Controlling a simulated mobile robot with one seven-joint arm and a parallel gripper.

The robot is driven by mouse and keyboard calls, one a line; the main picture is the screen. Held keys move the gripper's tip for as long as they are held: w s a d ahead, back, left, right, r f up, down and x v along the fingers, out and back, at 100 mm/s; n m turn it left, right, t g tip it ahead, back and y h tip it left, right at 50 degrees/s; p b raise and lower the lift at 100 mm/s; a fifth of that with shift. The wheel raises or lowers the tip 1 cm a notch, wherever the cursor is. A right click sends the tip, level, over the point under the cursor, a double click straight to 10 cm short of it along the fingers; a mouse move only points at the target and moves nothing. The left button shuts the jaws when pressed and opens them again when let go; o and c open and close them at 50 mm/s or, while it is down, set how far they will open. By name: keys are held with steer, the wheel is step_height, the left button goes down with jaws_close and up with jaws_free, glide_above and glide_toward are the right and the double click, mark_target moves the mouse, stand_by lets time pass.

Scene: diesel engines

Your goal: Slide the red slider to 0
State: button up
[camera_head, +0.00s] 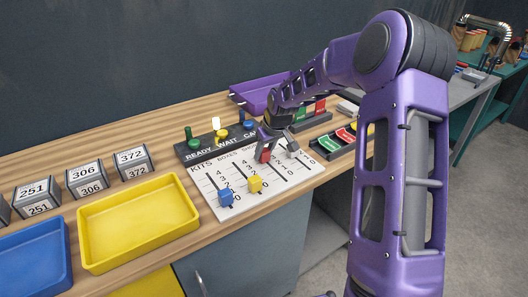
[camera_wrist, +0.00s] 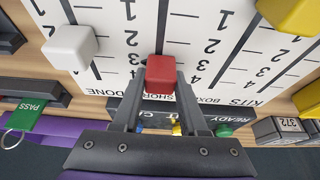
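The red slider (camera_head: 264,155) is a small red block on a white panel (camera_head: 235,205) with several numbered slots. It is at the high-number end of its slot, near the 4. In the wrist view the red slider (camera_wrist: 160,74) lies between my fingertips, and its width fills the gap between them. My gripper (camera_head: 268,140) reaches down onto it from above; its fingers (camera_wrist: 160,78) appear shut on its sides. The blue slider (camera_head: 225,198), yellow slider (camera_head: 254,184) and white slider (camera_head: 292,147) sit on neighbouring slots. The red slot's 0 end is outside the wrist view.
The white slider (camera_wrist: 70,47) stands close beside my gripper. Behind the panel is a black strip (camera_head: 215,142) with green, yellow and blue knobs. A yellow tray (camera_head: 137,225) and numbered blocks (camera_head: 86,180) lie left. A purple tray (camera_head: 250,93) stands behind.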

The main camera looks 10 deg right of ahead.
jaws_close()
stand_by(1.0)
